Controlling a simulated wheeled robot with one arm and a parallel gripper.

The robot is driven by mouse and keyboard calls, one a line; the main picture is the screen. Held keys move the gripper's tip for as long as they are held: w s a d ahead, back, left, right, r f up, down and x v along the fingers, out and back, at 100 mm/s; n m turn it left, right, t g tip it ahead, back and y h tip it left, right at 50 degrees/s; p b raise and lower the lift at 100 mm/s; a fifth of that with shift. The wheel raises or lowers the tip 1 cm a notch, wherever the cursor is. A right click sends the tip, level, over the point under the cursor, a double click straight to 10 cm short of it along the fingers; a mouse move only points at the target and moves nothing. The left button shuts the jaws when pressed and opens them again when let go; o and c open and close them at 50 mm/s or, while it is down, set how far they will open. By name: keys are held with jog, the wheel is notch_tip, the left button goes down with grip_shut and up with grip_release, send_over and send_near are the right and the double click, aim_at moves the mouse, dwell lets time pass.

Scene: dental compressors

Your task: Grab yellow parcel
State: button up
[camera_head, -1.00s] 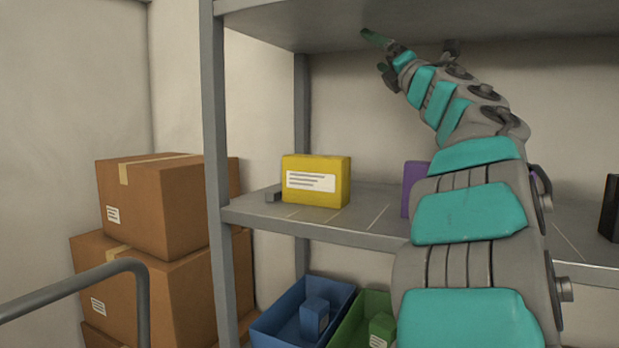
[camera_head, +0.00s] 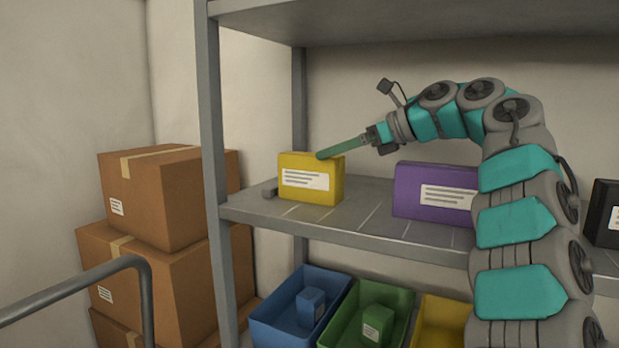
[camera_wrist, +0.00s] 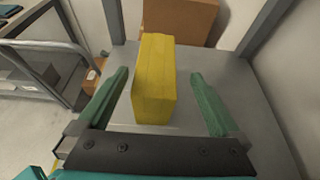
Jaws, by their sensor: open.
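The yellow parcel (camera_head: 308,181) with a white label stands upright on the left part of the middle shelf. In the wrist view the yellow parcel (camera_wrist: 154,80) sits between the two green fingers, with a gap on each side. My gripper (camera_head: 332,152) reaches in from the right, its fingers at the parcel's upper right edge. In the wrist view my gripper (camera_wrist: 157,100) is open, and its fingers look apart from the parcel. In the head view one finger hides the other.
A purple parcel (camera_head: 436,192) and a black box (camera_head: 606,212) stand to the right on the shelf (camera_head: 340,217). A grey post (camera_head: 212,150) rises at the left. Blue (camera_head: 270,335), green and yellow bins are below. Cardboard boxes (camera_head: 165,200) are stacked at the left.

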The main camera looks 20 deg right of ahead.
aim_at(313, 155)
jog(key=x, duration=0.4)
jog(key=shift+s+a, duration=0.2)
jog(key=shift+a, duration=0.05)
jog(key=shift+x, duration=1.05)
grip_shut()
